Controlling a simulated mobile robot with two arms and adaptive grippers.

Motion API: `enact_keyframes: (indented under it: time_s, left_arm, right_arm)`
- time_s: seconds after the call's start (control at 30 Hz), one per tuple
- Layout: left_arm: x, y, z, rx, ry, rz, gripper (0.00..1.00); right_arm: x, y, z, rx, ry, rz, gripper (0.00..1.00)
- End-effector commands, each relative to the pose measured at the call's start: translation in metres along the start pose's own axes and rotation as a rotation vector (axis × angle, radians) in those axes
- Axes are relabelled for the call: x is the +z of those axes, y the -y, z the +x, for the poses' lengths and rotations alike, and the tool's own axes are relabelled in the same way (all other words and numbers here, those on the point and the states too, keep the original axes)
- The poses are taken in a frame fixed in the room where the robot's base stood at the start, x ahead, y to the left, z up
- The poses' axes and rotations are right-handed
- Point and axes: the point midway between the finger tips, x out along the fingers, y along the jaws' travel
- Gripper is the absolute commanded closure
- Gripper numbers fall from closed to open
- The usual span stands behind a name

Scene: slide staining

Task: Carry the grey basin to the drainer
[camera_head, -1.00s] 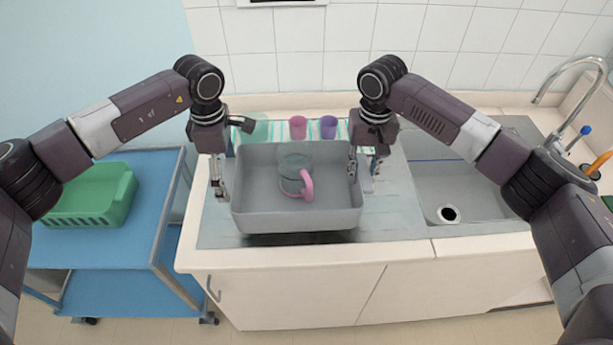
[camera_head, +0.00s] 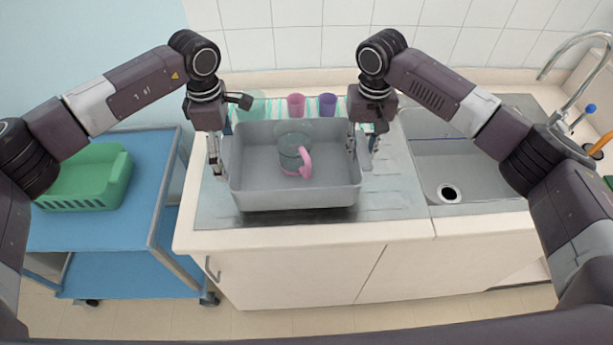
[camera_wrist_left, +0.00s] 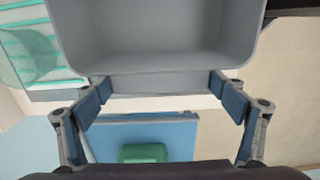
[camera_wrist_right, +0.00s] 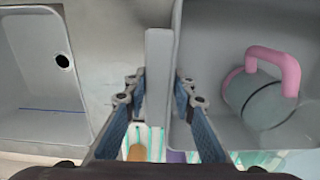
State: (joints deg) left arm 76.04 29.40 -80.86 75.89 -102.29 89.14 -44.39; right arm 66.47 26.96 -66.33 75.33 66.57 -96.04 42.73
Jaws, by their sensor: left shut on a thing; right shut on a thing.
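The grey basin (camera_head: 296,196) is level over the ribbed steel drainer (camera_head: 395,195), left of the sink bowl. A shadow lies under its front edge; I cannot tell whether it touches the drainer. A glass jug with a pink handle (camera_head: 305,163) is inside the basin. My left gripper (camera_head: 215,165) is shut on the basin's left end; the left wrist view shows the basin's grey ledge (camera_wrist_left: 160,84) between its fingers. My right gripper (camera_head: 352,148) is shut on the right end; the grey rim strip (camera_wrist_right: 158,75) stands between its fingers.
Behind the basin, pink (camera_head: 296,105) and purple (camera_head: 327,105) cups stand on a striped mat. The sink bowl (camera_head: 470,175) with its tap (camera_head: 565,55) is to the right. A blue trolley (camera_head: 110,230) with a green rack (camera_head: 88,180) stands at the left.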

Motion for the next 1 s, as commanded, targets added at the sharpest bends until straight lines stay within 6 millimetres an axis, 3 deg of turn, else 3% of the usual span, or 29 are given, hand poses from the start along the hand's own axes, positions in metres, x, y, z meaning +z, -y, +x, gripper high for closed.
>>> enact_keyframes:
  time_s: [0.73, 0.77, 0.83, 0.9, 1.0]
  left_arm:
    - [0.0, -0.001, 0.038, 0.003, 0.0, -0.001, 0.5]
    - [-0.001, -0.001, 0.036, 0.002, -0.001, -0.001, 0.08]
    - [-0.001, -0.001, 0.035, 0.001, -0.001, -0.001, 0.0]
    - [0.0, 0.0, 0.035, 0.001, -0.001, -0.001, 0.0]
    - [0.0, 0.0, 0.035, 0.001, 0.0, -0.001, 0.0]
  right_arm:
    - [0.0, -0.001, 0.039, 0.003, 0.0, 0.002, 1.0]
    - [0.0, -0.002, 0.037, 0.004, 0.001, 0.002, 0.73]
    - [0.0, -0.001, 0.036, 0.003, 0.001, 0.001, 0.65]
    - [0.0, -0.001, 0.036, 0.003, 0.001, 0.001, 0.59]
    - [0.0, -0.001, 0.036, 0.002, 0.001, 0.001, 0.59]
